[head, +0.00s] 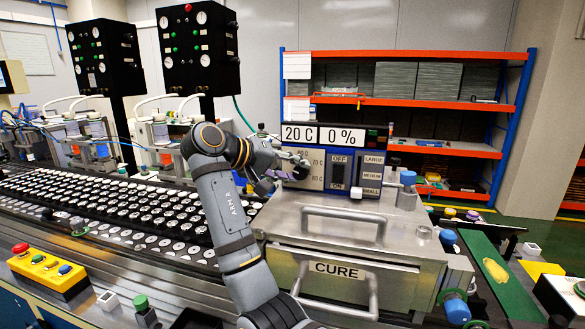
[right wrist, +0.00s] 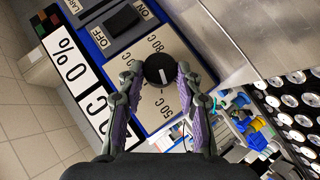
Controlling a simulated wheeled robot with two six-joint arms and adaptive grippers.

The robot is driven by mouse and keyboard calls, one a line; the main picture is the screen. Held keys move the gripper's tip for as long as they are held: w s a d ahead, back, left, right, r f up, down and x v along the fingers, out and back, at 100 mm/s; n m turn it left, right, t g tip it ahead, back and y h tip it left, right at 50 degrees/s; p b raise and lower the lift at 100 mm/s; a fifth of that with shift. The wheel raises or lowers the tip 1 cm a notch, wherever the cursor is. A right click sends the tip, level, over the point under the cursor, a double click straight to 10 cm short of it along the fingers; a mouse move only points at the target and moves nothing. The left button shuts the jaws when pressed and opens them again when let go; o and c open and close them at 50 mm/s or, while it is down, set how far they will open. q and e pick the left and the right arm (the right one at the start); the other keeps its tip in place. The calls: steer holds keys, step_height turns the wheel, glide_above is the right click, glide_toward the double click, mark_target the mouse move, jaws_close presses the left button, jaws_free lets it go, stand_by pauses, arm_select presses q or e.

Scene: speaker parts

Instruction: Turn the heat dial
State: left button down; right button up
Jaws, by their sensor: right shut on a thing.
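The heat dial (right wrist: 159,69) is a round black knob with a white mark, on a plate printed with temperatures in C. In the right wrist view it sits between the fingertips of my right gripper (right wrist: 160,78), which is shut on it. In the head view my right gripper (head: 288,172) reaches the left part of the blue control panel (head: 338,190); the dial there is mostly hidden by the fingers. The display (head: 322,136) above reads 20 C and 0 %. My left gripper is not in view.
Right of the dial is an OFF/ON rocker switch (head: 339,172), then a size selector marked LARGE, MEDIUM and SMALL. The metal CURE box (head: 340,262) with handles stands in front. Trays of speaker parts (head: 130,215) lie left; a green conveyor (head: 505,280) runs right.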

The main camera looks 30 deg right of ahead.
stand_by(0.4)
steer(key=o, duration=1.2)
steer(key=shift+c, duration=0.2)
steer(key=v, duration=0.7)
steer(key=shift+a+r, duration=0.15)
steer(key=shift+a, duration=0.1)
steer(key=shift+d, duration=0.1)
